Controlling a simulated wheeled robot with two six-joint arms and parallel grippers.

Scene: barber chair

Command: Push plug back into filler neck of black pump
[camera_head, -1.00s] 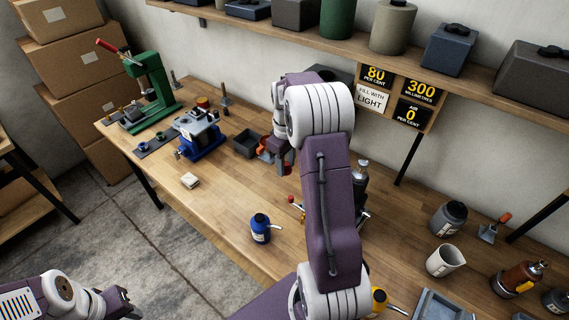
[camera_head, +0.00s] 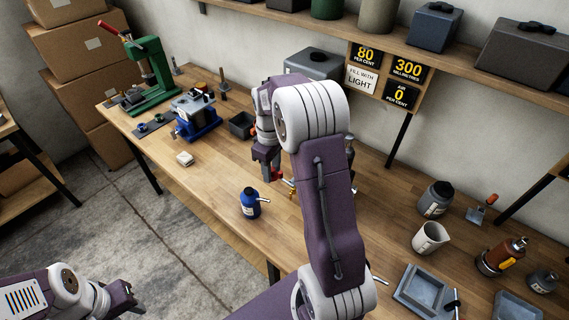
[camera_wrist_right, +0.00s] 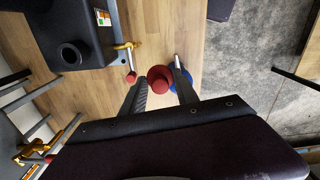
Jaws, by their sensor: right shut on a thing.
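My right gripper (camera_wrist_right: 160,95) is shut on a red round-topped plug (camera_wrist_right: 160,77), held between its two fingertips. The black pump (camera_wrist_right: 92,25) is at the upper left of the wrist view, its round open filler neck (camera_wrist_right: 70,53) facing the camera. The plug is to the right of the neck and apart from it. In the head view my right gripper (camera_head: 268,168) hangs over the bench, and my arm hides most of the pump. My left gripper (camera_head: 130,297) is at the lower left, apparently open and empty, away from the bench.
A brass valve (camera_wrist_right: 128,45) with a red-tipped lever sticks out from the pump toward the gripper. A blue oil can (camera_head: 250,203) stands on the bench near the gripper. A blue vise-like device (camera_head: 196,115) and green press (camera_head: 150,75) are farther left.

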